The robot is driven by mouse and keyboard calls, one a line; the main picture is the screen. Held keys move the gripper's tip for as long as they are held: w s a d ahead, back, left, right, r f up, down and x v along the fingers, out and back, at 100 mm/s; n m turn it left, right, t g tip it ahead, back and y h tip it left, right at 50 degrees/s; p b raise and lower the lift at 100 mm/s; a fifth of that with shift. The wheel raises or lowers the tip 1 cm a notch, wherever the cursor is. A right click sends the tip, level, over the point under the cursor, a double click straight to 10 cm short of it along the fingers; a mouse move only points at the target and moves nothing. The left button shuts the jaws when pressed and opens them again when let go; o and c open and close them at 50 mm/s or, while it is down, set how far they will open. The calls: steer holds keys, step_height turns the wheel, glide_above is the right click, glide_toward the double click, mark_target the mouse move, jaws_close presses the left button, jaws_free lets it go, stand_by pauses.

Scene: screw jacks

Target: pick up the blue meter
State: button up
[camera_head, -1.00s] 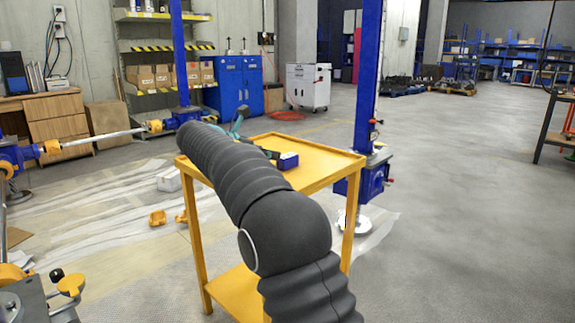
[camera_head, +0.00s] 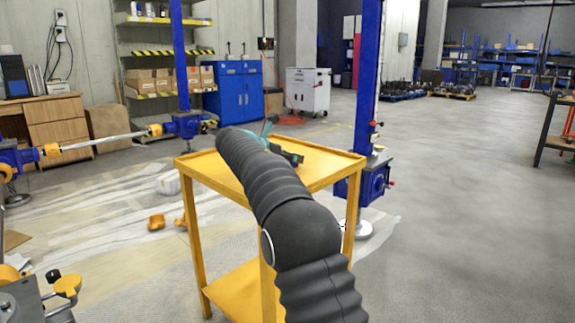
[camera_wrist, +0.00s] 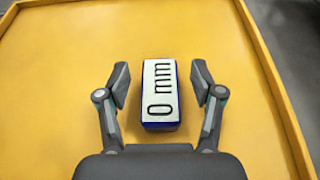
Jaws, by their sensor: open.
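The blue meter (camera_wrist: 160,92) shows in the wrist view as a small block with a white face reading "0 mm" and blue sides. It lies on the yellow cart top (camera_wrist: 55,95). My gripper (camera_wrist: 160,83) is open, with one finger to the left of the meter and one to the right. A gap shows between each finger and the meter, so neither appears to touch it. In the head view my arm reaches over the yellow cart (camera_head: 325,160), and I cannot make out the meter behind my arm and gripper.
The cart top has a raised rim (camera_head: 343,152) and is otherwise clear around the meter in the wrist view. A blue screw jack column (camera_head: 367,90) stands just right of the cart. Another jack (camera_head: 184,122) stands behind left. Open floor lies to the right.

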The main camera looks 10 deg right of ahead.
jaws_close()
steer(key=shift+r, duration=0.1)
